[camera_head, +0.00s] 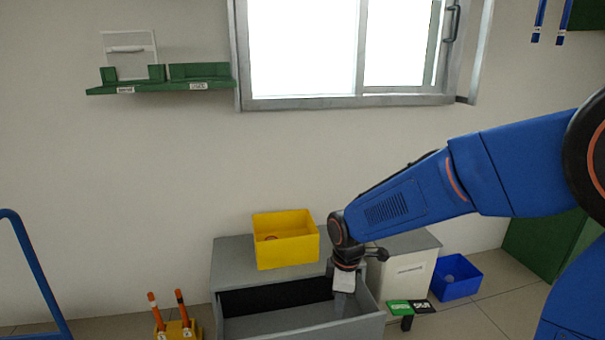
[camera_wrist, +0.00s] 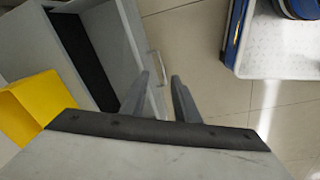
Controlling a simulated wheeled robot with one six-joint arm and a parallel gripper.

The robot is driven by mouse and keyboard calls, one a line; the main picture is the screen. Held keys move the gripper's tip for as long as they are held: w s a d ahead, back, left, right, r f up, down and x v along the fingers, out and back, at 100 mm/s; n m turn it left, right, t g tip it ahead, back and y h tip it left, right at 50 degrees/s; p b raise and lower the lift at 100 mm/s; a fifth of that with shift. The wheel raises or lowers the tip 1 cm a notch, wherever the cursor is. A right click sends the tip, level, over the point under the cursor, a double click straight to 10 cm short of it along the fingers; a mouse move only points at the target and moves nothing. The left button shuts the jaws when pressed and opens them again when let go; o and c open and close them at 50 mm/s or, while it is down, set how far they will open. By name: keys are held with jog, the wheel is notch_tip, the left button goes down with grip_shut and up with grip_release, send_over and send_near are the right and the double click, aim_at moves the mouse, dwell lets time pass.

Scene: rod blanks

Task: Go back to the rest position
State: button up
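My gripper (camera_head: 342,303) hangs pointing down at the right part of the open grey drawer (camera_head: 285,327) in the head view. I cannot tell whether its fingertips reach inside the drawer. No rod shows in the gripper. The drawer (camera_wrist: 118,38) lies left of the fingers there, and the part of it that I see looks empty. A yellow bin (camera_head: 286,254) stands on the grey cabinet (camera_head: 232,262), with a small reddish thing inside.
A white box (camera_head: 405,277) stands right of the drawer. A blue bin (camera_head: 456,288) is on the floor beyond it. Green and black cards (camera_head: 410,307) lie near the drawer's right. A yellow holder (camera_head: 178,330) with orange-handled tools stands left. A green shelf (camera_head: 160,86) hangs on the wall.

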jog(key=s+d+r+m+t, duration=0.2)
jog(key=s+d+r+m, duration=0.7)
jog(key=d, duration=0.3)
jog(key=s+d+r+m+t, duration=0.1)
jog(key=s+d+r+m, duration=0.1)
jog(key=s, duration=0.4)
jog(key=s+d+r+m, duration=0.2)
jog(key=s+d+m, duration=0.3)
jog(key=s, duration=0.1)
jog(key=shift+r+t, duration=0.4)
jog(key=shift+d, duration=0.1)
